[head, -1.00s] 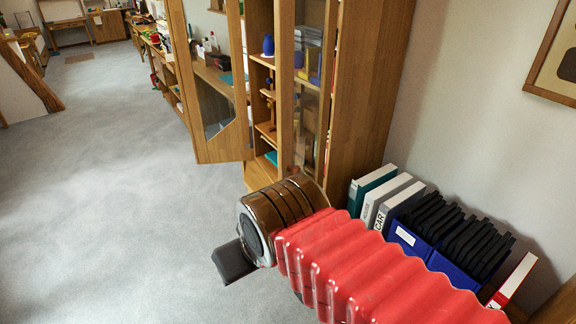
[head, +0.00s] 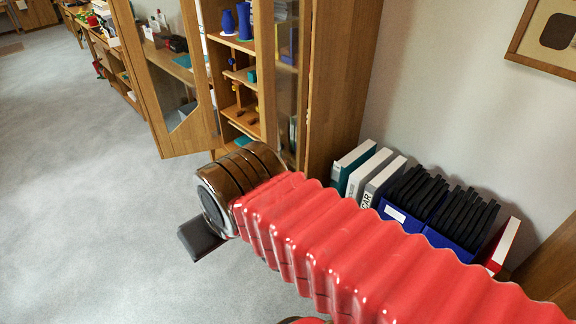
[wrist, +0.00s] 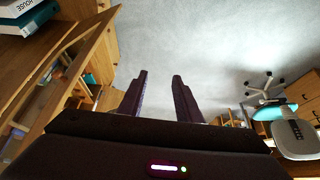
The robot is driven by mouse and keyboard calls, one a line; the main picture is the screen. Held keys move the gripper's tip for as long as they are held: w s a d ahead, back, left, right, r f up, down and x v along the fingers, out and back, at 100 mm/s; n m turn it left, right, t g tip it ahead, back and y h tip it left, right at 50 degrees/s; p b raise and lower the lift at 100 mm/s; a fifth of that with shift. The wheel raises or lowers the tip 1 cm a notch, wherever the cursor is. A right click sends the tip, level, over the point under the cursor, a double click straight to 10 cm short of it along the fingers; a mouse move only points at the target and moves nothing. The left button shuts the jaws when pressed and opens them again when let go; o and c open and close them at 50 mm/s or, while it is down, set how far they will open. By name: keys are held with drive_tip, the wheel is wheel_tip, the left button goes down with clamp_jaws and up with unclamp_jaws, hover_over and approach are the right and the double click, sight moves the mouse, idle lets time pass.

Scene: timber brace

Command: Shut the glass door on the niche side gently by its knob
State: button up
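The wooden cabinet (head: 345,70) stands at the top centre of the head view with two glass doors open. The left glass door (head: 212,118) swings out wide over the floor. The right glass door (head: 288,75) is seen at a steep angle near the cabinet's side panel. I cannot make out a knob on either, nor tell which is on the niche side. My gripper (wrist: 160,95) shows two dark fingers apart with nothing between them in the wrist view. In the head view its end is largely hidden behind my red-sleeved arm. A wooden door frame (wrist: 68,80) shows left of the fingers.
Binders (head: 365,178) and blue file boxes (head: 455,245) stand along the right wall, close to my arm. A framed picture (head: 545,38) hangs above. Shelves hold blue vases (head: 244,20). Grey carpet (head: 70,180) is open at left. An office chair (wrist: 265,98) shows in the wrist view.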

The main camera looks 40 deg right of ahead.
drive_tip(key=shift+o, duration=0.2)
drive_tip(key=shift+o, duration=1.4)
drive_tip(key=shift+d+f, duration=0.1)
drive_tip(key=w+d+f+m+g+y, duration=0.1)
drive_tip(key=w+d+f+m+y, duration=0.35)
drive_tip(key=d+m, duration=0.3)
drive_tip(key=w+d+f+m+y, duration=0.3)
drive_tip(key=d+m+y, duration=0.2)
drive_tip(key=d+m, duration=0.3)
drive_tip(key=s+d+f+m+t, duration=0.2)
drive_tip(key=d+m+t, duration=0.3)
drive_tip(key=d, duration=0.6)
drive_tip(key=s+d+f+m+t+h, duration=0.1)
drive_tip(key=s+d+f+m+t, duration=0.2)
drive_tip(key=d, duration=0.9)
drive_tip(key=m+t, duration=0.3)
drive_tip(key=m, duration=0.1)
